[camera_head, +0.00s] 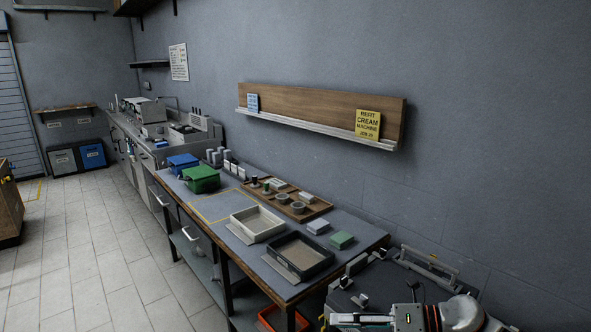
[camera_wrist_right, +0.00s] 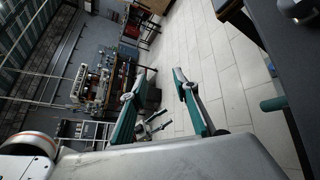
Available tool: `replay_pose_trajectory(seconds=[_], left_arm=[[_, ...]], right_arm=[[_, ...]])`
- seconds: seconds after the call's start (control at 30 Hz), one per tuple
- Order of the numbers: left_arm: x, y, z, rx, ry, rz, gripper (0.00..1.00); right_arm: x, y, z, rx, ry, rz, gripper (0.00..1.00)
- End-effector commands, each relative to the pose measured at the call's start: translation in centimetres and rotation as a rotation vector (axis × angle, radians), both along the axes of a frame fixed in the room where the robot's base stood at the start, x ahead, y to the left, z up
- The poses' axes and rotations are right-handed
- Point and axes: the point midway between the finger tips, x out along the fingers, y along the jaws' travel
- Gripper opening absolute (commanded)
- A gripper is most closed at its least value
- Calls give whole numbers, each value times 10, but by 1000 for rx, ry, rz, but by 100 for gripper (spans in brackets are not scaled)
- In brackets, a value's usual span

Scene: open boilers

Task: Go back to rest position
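My right gripper (camera_head: 334,320) is low at the bottom right of the head view, in front of a dark machine top (camera_head: 400,268). In the right wrist view my right gripper (camera_wrist_right: 164,72) has its two teal and grey fingers spread apart. Nothing is between the fingers; the tiled floor and distant equipment show behind them. My left gripper is in neither view. No boiler can be clearly made out; the dark machine is partly hidden by my arm.
A long workbench (camera_head: 262,272) runs along the wall with a cream tray (camera_head: 257,224), a black tray (camera_head: 299,257), a wooden tray (camera_head: 312,212), and green (camera_head: 201,179) and blue (camera_head: 183,161) bins. A wooden shelf (camera_head: 318,111) hangs above. Tiled floor (camera_head: 95,245) at left is clear.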

Motion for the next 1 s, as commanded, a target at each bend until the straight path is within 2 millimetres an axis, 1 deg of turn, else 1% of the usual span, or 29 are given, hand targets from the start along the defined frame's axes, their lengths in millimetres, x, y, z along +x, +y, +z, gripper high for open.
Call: replay_pose_trajectory(seconds=[0.03,0.1,0.17,0.27,0.37,0.47,0.57,0.63,0.67,0.7,0.77,0.8,0.9,1.0], left_arm=[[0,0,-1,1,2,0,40],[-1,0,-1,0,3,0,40],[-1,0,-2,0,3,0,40],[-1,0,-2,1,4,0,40],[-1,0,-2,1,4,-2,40],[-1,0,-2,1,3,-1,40],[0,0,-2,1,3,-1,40],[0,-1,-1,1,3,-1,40],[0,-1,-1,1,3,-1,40],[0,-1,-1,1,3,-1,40],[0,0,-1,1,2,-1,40],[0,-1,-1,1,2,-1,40],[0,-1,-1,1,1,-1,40],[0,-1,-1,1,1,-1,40]], right_arm=[[-11,17,-2,101,59,-41,30],[-19,31,1,240,148,-116,30],[-24,38,1,355,231,-188,30],[-30,39,-3,535,382,-322,30],[-36,29,-17,703,549,-471,30],[-47,12,-41,858,726,-632,30],[-64,-10,-75,996,912,-808,30],[-82,-27,-104,1083,1043,-936,30],[-91,-35,-117,1118,1101,-993,30],[-105,-44,-134,1162,1177,-1068,30],[-128,-57,-159,1222,1283,-1177,30],[-145,-64,-175,1254,1350,-1246,30],[-182,-77,-206,1315,1481,-1386,30],[-208,-85,-224,1352,1565,-1477,30]])
